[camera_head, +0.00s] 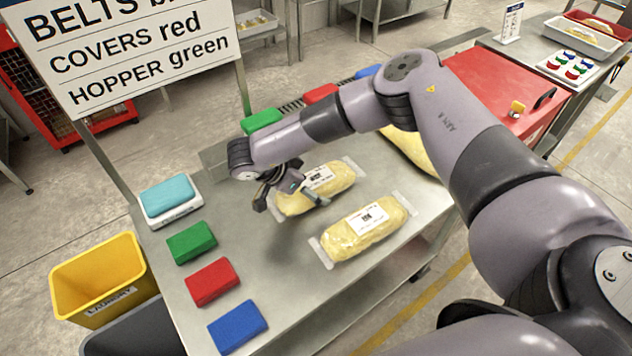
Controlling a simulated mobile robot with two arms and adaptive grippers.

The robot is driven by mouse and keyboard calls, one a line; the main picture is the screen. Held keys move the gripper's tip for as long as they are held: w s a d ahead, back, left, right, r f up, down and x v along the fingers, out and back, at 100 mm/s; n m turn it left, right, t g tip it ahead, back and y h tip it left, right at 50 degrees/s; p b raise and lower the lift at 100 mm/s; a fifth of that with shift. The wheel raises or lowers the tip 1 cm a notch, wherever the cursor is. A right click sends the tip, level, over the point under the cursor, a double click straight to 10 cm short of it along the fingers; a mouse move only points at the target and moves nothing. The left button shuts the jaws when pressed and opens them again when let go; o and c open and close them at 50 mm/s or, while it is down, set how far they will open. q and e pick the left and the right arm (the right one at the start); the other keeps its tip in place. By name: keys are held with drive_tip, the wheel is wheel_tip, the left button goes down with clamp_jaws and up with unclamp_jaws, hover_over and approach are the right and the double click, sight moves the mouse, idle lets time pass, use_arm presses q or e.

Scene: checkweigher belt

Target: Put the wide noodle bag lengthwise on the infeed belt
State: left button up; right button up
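Three yellow noodle bags with clear end flaps are on the steel table. One bag (338,180) with a white label lies under my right gripper. A second labelled bag (383,228) lies nearer, to its right. A third bag (424,158) is partly hidden behind my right arm, so I cannot tell which bag is widest. My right gripper (290,200) looks open, its fingers apart over the left part of the first bag; contact is unclear. My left gripper is out of view. A dark ribbed strip (292,106), possibly belt, shows behind the table, mostly hidden by my arm.
Green (191,242), red (212,282) and blue (238,327) blocks line the table's left side, near a teal sponge-like block (168,188) on a white holder. A yellow bin (98,275) stands left. A colour sign (130,45) rises behind. A red machine cover (500,90) is at right.

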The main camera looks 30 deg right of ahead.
drive_tip(key=shift+x, duration=1.05)
drive_tip(key=c, duration=1.8)
